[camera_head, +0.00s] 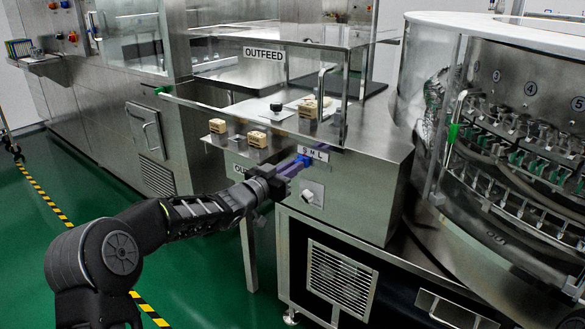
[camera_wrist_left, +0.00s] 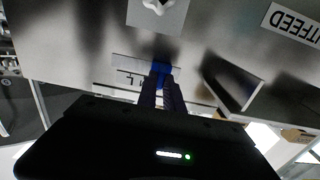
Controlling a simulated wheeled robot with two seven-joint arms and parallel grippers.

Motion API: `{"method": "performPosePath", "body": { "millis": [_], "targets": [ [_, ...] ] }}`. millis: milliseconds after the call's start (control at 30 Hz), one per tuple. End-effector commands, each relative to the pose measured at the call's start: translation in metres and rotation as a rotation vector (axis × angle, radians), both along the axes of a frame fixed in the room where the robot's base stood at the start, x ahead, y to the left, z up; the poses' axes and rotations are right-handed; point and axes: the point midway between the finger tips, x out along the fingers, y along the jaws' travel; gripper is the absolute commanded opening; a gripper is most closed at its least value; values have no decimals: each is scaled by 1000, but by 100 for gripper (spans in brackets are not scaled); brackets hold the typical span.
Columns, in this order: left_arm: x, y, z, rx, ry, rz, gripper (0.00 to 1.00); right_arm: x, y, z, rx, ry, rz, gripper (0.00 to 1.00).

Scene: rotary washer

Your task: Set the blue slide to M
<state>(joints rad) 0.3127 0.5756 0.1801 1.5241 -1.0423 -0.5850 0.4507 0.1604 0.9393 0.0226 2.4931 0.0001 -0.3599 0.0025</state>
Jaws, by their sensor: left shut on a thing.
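In the left wrist view the blue slide (camera_wrist_left: 160,68) is between the dark fingertips, at the slotted white plate (camera_wrist_left: 130,64). The fingers hide part of the plate. My right gripper is not in view.
A round knob on a white plate (camera_head: 312,193) is just below the slide. The rotary washer (camera_head: 500,130) is at the right. Green floor is open at lower left.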

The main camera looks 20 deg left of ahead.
Motion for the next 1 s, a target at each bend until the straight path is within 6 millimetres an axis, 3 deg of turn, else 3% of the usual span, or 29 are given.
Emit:
{"method": "performPosePath", "body": {
  "millis": [900, 1000],
  "targets": [
    [0, 0, 0, 0, 0, 0, 0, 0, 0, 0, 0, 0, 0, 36],
    [-2, -7, -3, 0, 0, -2, 0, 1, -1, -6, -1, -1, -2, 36]
  ]
}}
